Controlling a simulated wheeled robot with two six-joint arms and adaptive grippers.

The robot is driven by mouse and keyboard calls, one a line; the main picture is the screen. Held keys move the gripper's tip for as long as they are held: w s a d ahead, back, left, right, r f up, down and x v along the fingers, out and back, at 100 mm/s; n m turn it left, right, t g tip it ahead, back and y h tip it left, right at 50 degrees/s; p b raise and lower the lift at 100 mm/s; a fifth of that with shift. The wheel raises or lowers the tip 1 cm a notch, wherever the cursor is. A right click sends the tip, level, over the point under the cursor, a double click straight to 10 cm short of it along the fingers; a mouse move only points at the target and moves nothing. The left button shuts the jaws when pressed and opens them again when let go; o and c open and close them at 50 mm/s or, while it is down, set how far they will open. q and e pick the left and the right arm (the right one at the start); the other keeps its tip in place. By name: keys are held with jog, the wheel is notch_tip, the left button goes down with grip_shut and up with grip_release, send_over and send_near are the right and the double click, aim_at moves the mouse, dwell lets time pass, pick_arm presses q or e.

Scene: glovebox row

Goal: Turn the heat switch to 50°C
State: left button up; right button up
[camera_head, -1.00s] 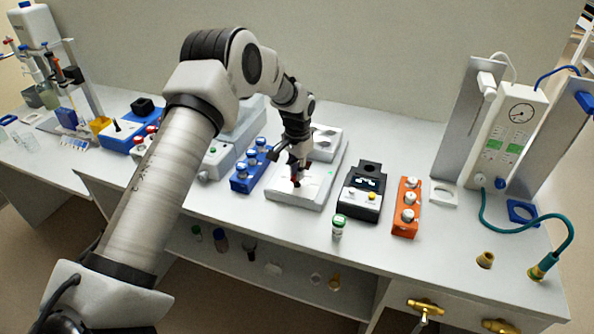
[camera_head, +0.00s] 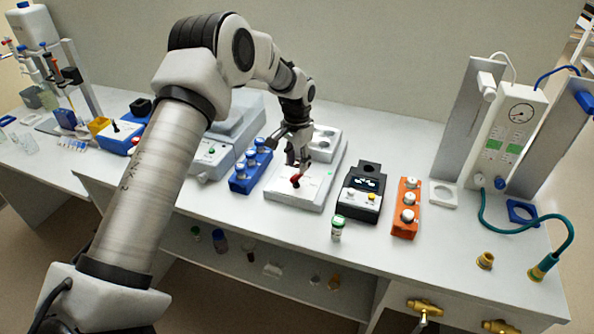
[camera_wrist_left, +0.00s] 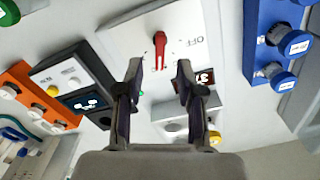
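The heat switch is a red lever knob (camera_head: 296,180) on the front of a white heater block (camera_head: 285,195). In the left wrist view the knob (camera_wrist_left: 160,50) lies along the picture's vertical, with an OFF mark to its right. I cannot read which setting it points to. A small display with red digits (camera_wrist_left: 206,77) is on the same block. My left gripper (camera_head: 297,160) is just above the knob. In the left wrist view its two fingers (camera_wrist_left: 158,75) are apart, one on each side of the knob's line, with nothing between the tips. My right gripper is out of view.
A blue rack with capped vials (camera_head: 245,178) stands left of the block. A black device with a display (camera_head: 361,200) and an orange vial rack (camera_head: 405,218) stand to the right. A green-capped vial (camera_head: 338,229) stands near the front edge.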

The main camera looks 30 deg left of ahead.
aim_at(297, 174)
pick_arm(q)
notch_tip(297, 174, up, 8)
jog(key=shift+f, duration=0.15)
dwell(0.7)
